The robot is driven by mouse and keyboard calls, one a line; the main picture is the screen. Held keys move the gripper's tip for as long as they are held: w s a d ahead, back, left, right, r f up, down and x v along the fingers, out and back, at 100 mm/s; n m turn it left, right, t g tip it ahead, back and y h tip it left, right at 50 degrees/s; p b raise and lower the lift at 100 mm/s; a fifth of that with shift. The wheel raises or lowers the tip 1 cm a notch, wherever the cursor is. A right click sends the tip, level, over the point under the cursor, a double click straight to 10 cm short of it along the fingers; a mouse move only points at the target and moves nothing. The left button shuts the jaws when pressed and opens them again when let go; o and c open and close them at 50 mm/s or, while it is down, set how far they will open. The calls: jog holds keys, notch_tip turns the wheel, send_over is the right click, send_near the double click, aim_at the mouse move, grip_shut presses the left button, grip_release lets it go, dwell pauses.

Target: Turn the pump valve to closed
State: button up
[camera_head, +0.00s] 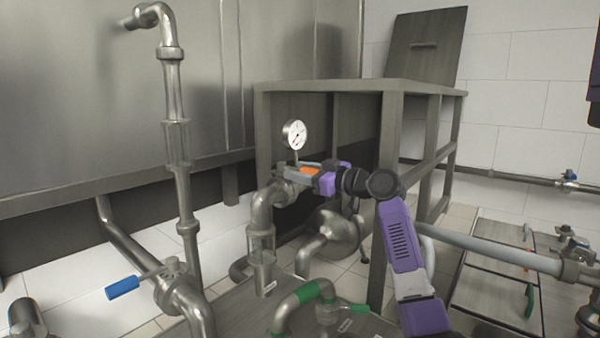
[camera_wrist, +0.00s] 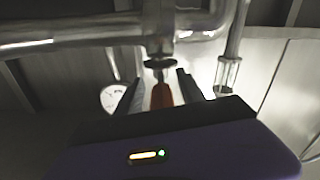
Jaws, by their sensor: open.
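The valve with an orange-red handle (camera_head: 310,171) sits on the steel pipe near the gauge, in the middle of the head view. In the wrist view the same handle (camera_wrist: 161,96) points toward the camera from its stem below a pipe. My gripper (camera_head: 297,173) reaches it from the right. In the wrist view my gripper (camera_wrist: 160,88) is open, with one dark finger on each side of the handle and gaps between. The fingers partly hide the valve in the head view, so its exact angle is hard to tell.
A round gauge (camera_head: 294,134) stands just above the valve. A blue-handled valve (camera_head: 122,288) is at the lower left, a green-handled one (camera_head: 357,309) at the bottom. A grey frame post (camera_head: 385,200) stands close behind my arm. Pipes crowd the area.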

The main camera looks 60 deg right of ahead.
jog(key=shift+s, duration=0.1)
jog(key=s, duration=0.7)
jog(key=shift+s+a+b, duration=0.3)
jog(key=shift+a+b, duration=0.05)
jog(key=shift+b, duration=0.05)
